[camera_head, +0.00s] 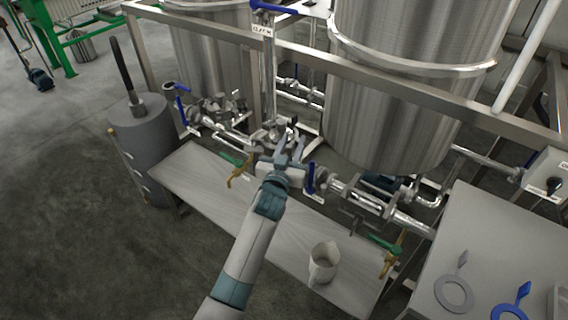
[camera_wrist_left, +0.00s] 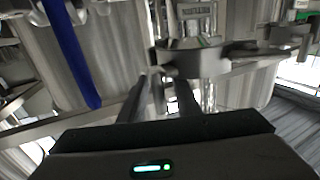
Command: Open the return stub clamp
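My left gripper (camera_head: 290,140) reaches in among the pipework between the two steel tanks. Its two dark fingers (camera_wrist_left: 162,85) show apart in the wrist view, with a gap and nothing held between them. A grey metal clamp (camera_wrist_left: 215,62) with a lug at its left end is just beyond the fingertips, around a vertical pipe. It looks like the return stub clamp, but I cannot read the label above it. I cannot tell whether the fingers touch it. In the head view the clamp area is partly hidden by the gripper. My right gripper is not in view.
Blue valve handles stand close by, one right of the gripper (camera_head: 310,178) and one in the wrist view (camera_wrist_left: 72,52). A steel frame rail (camera_head: 380,78) crosses above. A low bench (camera_head: 215,195) holds a white cup (camera_head: 323,263). A grey table (camera_head: 500,235) carries ring gaskets.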

